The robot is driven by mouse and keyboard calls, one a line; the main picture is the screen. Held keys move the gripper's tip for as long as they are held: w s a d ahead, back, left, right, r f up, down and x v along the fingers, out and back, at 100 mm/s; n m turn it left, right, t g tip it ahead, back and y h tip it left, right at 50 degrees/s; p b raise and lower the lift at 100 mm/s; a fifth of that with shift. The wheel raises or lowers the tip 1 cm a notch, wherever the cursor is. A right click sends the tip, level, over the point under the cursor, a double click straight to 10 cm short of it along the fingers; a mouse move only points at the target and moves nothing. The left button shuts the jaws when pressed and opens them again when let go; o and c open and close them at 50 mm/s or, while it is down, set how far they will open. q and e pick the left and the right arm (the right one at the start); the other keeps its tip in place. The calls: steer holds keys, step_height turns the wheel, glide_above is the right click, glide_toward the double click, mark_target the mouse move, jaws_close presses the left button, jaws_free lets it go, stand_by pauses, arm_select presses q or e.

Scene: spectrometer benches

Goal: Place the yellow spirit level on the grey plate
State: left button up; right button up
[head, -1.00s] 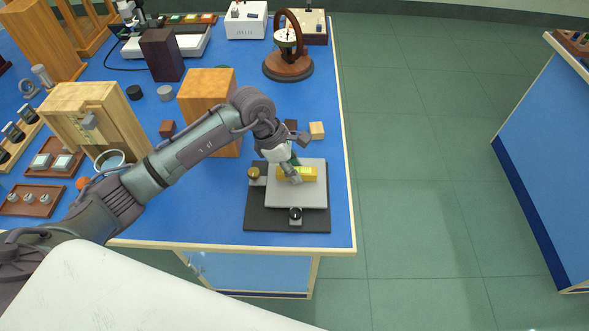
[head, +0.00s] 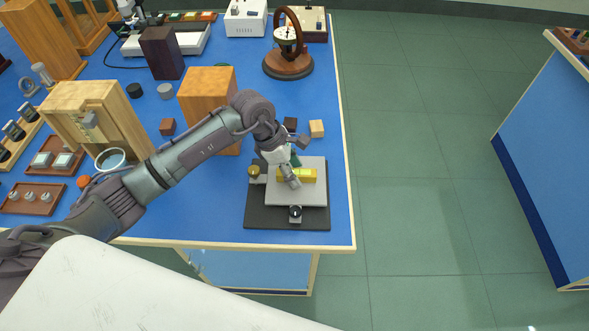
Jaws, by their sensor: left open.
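The yellow spirit level (head: 307,175) lies on the grey plate (head: 298,196), near the plate's far side. The plate sits on a black base with a brass knob (head: 254,171) at its left and a black-and-silver knob (head: 295,213) at its front. My left gripper (head: 290,180) is open and over the left part of the level, with a finger in front of it. That finger hides part of the level; I cannot tell whether it touches it. My right gripper is not in view.
Small wooden cubes, one light (head: 316,128) and one dark (head: 290,124), stand behind the plate. The blue table's right edge is close to the plate, with open floor beyond.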

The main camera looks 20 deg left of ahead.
arm_select(q)
steer(key=b+v, duration=0.1)
steer(key=v, duration=1)
steer(key=shift+r+b, duration=0.35)
